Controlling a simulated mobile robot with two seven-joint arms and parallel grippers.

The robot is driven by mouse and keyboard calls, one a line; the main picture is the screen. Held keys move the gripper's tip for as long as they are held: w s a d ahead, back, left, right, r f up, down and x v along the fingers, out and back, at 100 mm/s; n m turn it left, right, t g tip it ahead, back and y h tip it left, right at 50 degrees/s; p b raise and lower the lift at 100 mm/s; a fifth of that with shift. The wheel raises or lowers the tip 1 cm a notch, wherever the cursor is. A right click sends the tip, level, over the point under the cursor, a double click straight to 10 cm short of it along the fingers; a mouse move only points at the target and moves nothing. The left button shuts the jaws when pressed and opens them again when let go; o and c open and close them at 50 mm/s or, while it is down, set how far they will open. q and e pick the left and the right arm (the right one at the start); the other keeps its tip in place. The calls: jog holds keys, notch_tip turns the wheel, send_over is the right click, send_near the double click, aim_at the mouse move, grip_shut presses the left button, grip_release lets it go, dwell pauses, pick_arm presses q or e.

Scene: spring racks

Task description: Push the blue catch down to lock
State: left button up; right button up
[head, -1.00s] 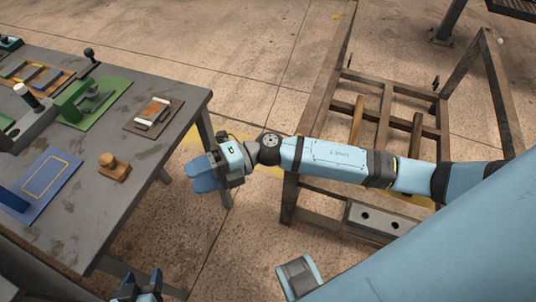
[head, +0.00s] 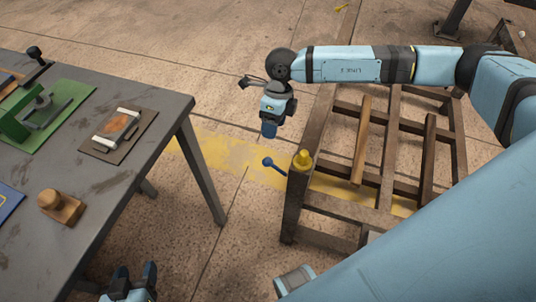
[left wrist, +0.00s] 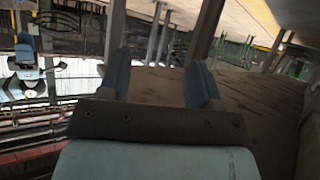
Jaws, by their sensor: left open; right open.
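The blue catch (head: 274,166) is a small lever with a round end. It sticks out to the left of a rusty rack post, tilted down towards the post. A yellow knob-like piece (head: 302,160) sits on the post top beside it. My right gripper (head: 269,130) is open, fingers pointing down, above and apart from the catch. My left gripper (head: 133,280) is open and empty at the bottom left, by the workbench edge. Its two blue fingers also show in the left wrist view (left wrist: 160,85), with nothing between them.
The brown metal rack (head: 346,207) with wooden bars stands at the right. A grey workbench (head: 110,185) at the left carries a green fixture (head: 32,118), a brown board (head: 118,131) and a wooden knob block (head: 60,206). Open concrete floor lies between.

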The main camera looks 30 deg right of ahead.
aim_at(269, 158)
jog(key=b+x, duration=0.1)
jog(key=x, duration=0.5)
jog(key=b+x, duration=0.1)
jog(key=x, duration=0.6)
jog(key=shift+s+a, duration=0.1)
jog(key=shift+s, duration=0.15)
grip_shut()
